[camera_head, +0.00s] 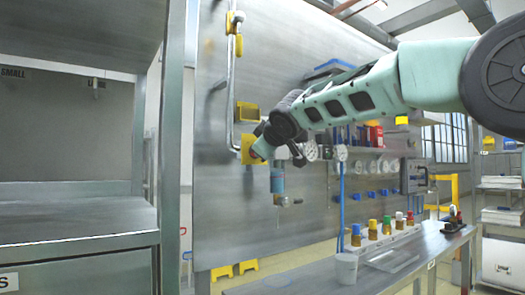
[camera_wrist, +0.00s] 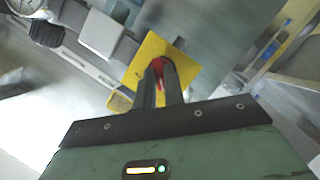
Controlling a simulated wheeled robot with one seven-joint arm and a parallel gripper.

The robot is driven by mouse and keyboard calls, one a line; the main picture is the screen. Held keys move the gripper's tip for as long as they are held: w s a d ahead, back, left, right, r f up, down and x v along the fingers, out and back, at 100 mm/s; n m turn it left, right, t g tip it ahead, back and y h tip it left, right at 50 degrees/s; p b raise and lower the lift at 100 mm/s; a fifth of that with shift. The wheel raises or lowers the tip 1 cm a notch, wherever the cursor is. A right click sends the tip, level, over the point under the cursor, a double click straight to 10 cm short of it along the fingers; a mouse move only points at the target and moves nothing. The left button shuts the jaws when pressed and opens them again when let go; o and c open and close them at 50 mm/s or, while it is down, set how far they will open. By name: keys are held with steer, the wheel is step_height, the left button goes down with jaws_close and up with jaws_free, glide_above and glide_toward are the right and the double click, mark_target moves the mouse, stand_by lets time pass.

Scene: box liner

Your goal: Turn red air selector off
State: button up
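The red air selector (camera_wrist: 158,72) sits on a square yellow plate (camera_wrist: 150,50) in the wrist view. My gripper (camera_wrist: 160,78) has its two dark fingers close together, one on each side of the red knob, which fills the narrow gap between them. The fingers hide much of the knob, so its turn angle cannot be read. In the head view the yellow plate (camera_head: 248,148) is on the upright metal panel, and my gripper (camera_head: 262,152) reaches it from the right. A bit of red shows at its tip.
Round gauges (camera_head: 341,153) and a blue-bodied filter unit (camera_head: 277,180) are close to the right and below. A bench (camera_head: 300,285) with colour-capped bottles stands lower right.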

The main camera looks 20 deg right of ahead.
steer(key=o, duration=0.4)
steer(key=shift+s, duration=0.1)
steer(key=b+v, duration=0.1)
steer(key=v, duration=1.6)
steer(key=shift+r, duration=0.1)
